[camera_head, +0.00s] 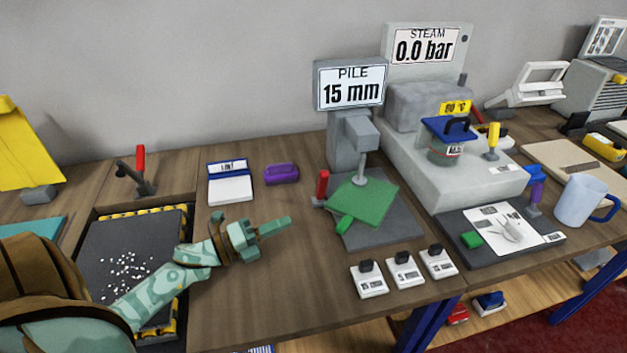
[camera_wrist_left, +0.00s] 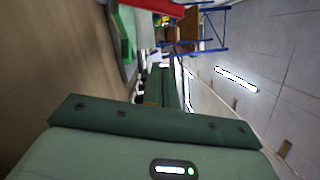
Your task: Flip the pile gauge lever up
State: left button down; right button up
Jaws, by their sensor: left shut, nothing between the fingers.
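The pile gauge (camera_head: 350,140) is a grey stand with a "PILE 15 mm" display (camera_head: 350,92). Its foot rests over a green rug sample (camera_head: 370,203) on a dark grey plate (camera_head: 385,240). A short red-handled lever (camera_head: 322,184) is at the plate's left edge; I cannot tell its exact tilt. My left gripper (camera_head: 287,222) is shut and empty, above the wood, left of and nearer than the lever, apart from it. The wrist view shows a red bar (camera_wrist_left: 150,7) at the top, probably this lever's handle, and green rug (camera_wrist_left: 121,35). My right gripper is out of view.
A purple object (camera_head: 281,174) and a white-and-blue box (camera_head: 230,185) lie behind my left gripper. Several white weights (camera_head: 405,272) stand in front of the gauge plate. Another red-handled lever (camera_head: 140,160) stands behind the dark tray (camera_head: 110,240). The steam unit (camera_head: 450,180) is to the right.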

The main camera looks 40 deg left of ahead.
aim_at(322, 186)
pick_arm(q)
jog(key=shift+r, duration=0.1)
jog(key=x, duration=1)
jog(key=shift+w+a+r, duration=0.3)
jog(key=shift+w+a, duration=0.3)
jog(key=shift+a, duration=0.1)
jog(key=shift+w+a+r, duration=0.3)
jog(key=shift+w+a, duration=0.3)
jog(key=shift+a, duration=0.1)
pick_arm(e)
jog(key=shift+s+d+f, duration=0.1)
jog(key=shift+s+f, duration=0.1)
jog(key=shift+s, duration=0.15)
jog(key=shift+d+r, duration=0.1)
